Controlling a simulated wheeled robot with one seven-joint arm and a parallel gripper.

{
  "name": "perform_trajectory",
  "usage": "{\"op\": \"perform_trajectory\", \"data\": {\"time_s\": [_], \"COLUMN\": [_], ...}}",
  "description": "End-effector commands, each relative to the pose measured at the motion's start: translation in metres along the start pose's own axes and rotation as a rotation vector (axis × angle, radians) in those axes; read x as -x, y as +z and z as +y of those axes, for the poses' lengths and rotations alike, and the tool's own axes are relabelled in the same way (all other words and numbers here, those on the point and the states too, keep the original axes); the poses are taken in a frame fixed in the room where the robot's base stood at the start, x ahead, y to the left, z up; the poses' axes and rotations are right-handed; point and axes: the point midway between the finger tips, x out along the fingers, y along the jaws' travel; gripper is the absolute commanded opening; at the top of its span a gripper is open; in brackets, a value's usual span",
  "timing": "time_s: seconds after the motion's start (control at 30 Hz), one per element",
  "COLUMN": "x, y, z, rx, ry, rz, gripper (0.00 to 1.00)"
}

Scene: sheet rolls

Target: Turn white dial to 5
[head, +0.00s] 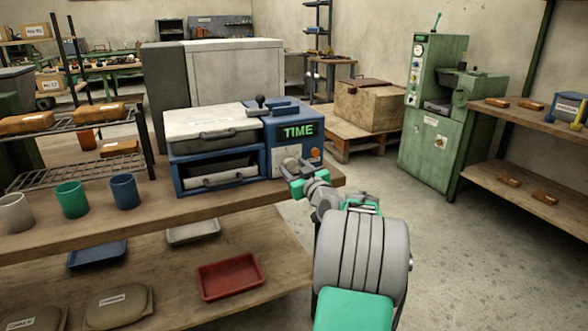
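I cannot make out a white dial there; my gripper covers the panel left of the knob. My gripper (290,163) is at the machine's front, just under the display, at the end of my arm. Whether it touches the panel cannot be told. Its fingers are too small and hidden to tell open from shut.
Grey, green and blue cups (125,191) stand on the bench (240,205) at left. A red tray (230,277) lies on the shelf below. A green machine (435,120) stands at right, near a wooden shelf (545,185). The floor between is clear.

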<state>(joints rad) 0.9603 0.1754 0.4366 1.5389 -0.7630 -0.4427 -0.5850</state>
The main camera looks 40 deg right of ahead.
Motion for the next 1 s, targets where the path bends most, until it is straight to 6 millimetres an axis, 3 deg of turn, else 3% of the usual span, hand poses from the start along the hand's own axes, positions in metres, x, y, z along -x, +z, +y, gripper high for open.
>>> {"op": "perform_trajectory", "data": {"time_s": [0.57, 1.0], "x": [0.0002, 0.0003], "y": [0.0001, 0.0000], "z": [0.0000, 0.0000], "rx": [0.000, -0.066], "ry": [0.000, 0.000], "rz": [0.000, 0.000], "gripper": [0.00, 0.00]}}
